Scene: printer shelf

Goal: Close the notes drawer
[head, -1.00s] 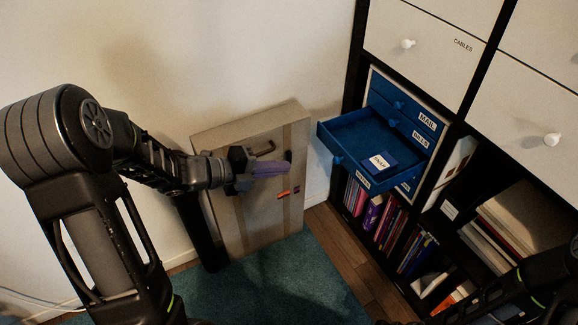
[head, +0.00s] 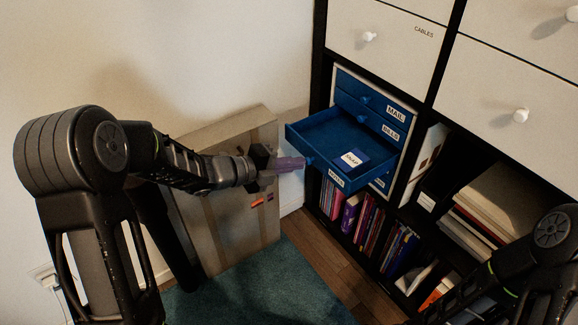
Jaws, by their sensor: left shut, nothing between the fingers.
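The notes drawer (head: 322,141) is blue and stands pulled out of the small blue drawer unit (head: 352,89) in the black shelf. A small blue block with a white label (head: 353,158) lies in it. Its front carries a small label that is hard to read and a blue knob (head: 310,160). My left gripper (head: 302,163) is shut and empty, its purple fingers pointing right with their tips at the drawer front near the knob. I cannot tell whether they touch it. My right arm shows at the lower right; its gripper is outside the view.
Closed MAIL (head: 395,114) and BILLS (head: 390,132) drawers sit above. Books (head: 365,225) fill the shelf below. A large cardboard box (head: 215,225) leans on the wall behind my left gripper. White drawers with knobs (head: 369,37) are above.

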